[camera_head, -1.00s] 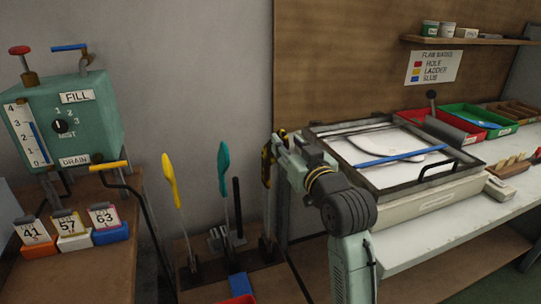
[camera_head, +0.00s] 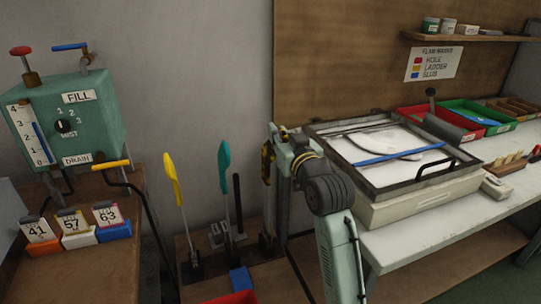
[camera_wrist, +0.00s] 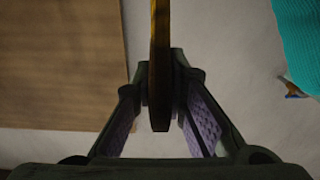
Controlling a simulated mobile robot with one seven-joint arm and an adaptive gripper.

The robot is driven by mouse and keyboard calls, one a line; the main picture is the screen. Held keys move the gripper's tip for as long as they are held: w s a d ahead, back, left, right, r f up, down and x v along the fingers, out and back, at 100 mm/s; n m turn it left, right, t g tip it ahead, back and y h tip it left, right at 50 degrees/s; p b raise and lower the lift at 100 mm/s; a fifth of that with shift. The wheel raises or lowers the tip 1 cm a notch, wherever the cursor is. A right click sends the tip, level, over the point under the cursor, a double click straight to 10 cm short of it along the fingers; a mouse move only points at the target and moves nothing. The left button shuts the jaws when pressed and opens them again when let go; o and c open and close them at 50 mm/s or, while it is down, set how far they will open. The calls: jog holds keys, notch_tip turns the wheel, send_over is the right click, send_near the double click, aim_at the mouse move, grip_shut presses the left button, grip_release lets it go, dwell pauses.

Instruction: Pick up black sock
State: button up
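I cannot pick out a plainly black sock. A narrow, upright yellow-and-black piece (camera_head: 266,162) stands on a dark base beside my arm, against the wall. In the wrist view the same narrow piece (camera_wrist: 160,65) runs down edge-on between the fingers of my gripper (camera_wrist: 163,85). The fingers look spread, with a small gap on each side of it. In the head view my own wrist and arm mostly hide the gripper. A teal upright form (camera_head: 224,168) and a yellow one (camera_head: 171,180) stand to the left; teal also shows in the wrist view (camera_wrist: 300,40).
A dark upright bar (camera_head: 237,205) stands by the teal form. A framed glass-topped box (camera_head: 460,186) sits on the white bench at right, with red (camera_head: 408,121) and green (camera_head: 475,109) trays behind. A green tank (camera_head: 70,125) and number cards (camera_head: 75,229) are at left.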

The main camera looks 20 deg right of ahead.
grip_shut()
notch_tip(320, 180, up, 10)
jog(key=shift+f+b, duration=0.1)
jog(key=shift+b, duration=0.3)
notch_tip(320, 180, up, 11)
jog(key=p, duration=0.8)
dwell(0.6)
